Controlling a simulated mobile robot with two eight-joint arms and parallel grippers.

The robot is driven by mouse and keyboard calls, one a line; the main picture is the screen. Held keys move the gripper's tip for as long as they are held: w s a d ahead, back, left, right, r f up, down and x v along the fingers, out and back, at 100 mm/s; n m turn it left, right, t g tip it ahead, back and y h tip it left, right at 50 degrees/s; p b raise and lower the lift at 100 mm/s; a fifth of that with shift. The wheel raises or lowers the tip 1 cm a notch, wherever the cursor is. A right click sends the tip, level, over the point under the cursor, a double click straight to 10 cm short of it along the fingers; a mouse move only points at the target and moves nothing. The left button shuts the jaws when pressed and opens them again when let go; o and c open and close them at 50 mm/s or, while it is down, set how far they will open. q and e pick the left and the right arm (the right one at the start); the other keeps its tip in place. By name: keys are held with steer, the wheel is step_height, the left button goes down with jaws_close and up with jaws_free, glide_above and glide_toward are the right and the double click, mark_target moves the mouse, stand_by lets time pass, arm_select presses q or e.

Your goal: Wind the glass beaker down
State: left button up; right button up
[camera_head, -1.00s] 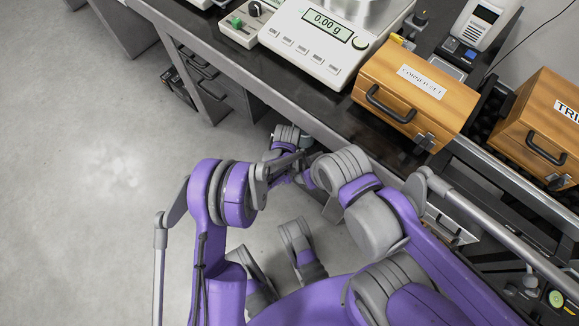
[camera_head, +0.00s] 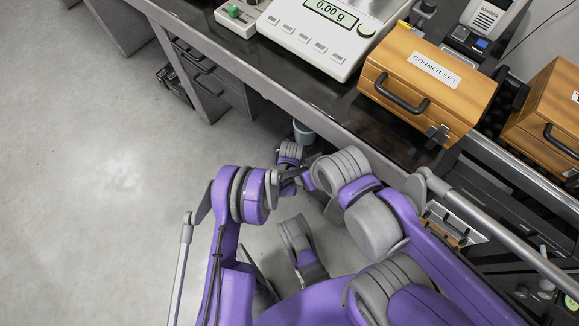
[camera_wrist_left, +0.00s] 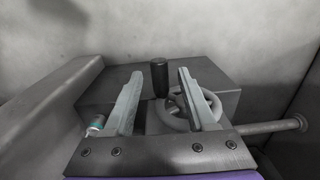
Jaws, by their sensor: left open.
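In the left wrist view, my left gripper (camera_wrist_left: 158,76) is open. An upright black knob (camera_wrist_left: 160,82) stands between its fingertips, with space visible to the sides. A grey handwheel (camera_wrist_left: 168,116) lies behind and below the fingers, partly covered by the right one. It sits in front of a grey box-like housing (camera_wrist_left: 228,80). I cannot make out a glass beaker in either view. In the head view, my left arm's end is hidden among the arm links, and I cannot make out my right gripper.
A balance (camera_head: 300,45) reading 0.00 g stands on the dark bench. Wooden cases, one labelled CORNER SET (camera_head: 400,62), stand to its right. The floor (camera_head: 90,200) at left is clear.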

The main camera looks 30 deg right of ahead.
arm_select(q)
jaws_close()
steer(key=shift+w+r+g, duration=0.1)
steer(key=shift+g, duration=0.2)
stand_by(0.3)
steer(key=shift+w+a+r+g+h, duration=0.15)
steer(key=shift+g+h, duration=0.15)
steer(key=shift+g, duration=0.3)
steer(key=shift+s+r+g+h, duration=0.15)
steer(key=shift+g+h, duration=0.15)
steer(key=shift+g, duration=0.3)
steer(key=shift+w+r+g+h, duration=0.25)
steer(key=shift+g+h, duration=0.15)
steer(key=shift+g, duration=0.4)
steer(key=shift+w+r+g+h, duration=0.15)
steer(key=shift+g+h, duration=0.25)
steer(key=shift+g, duration=0.4)
steer(key=shift+r+g, duration=0.1)
steer(key=shift+g, duration=0.2)
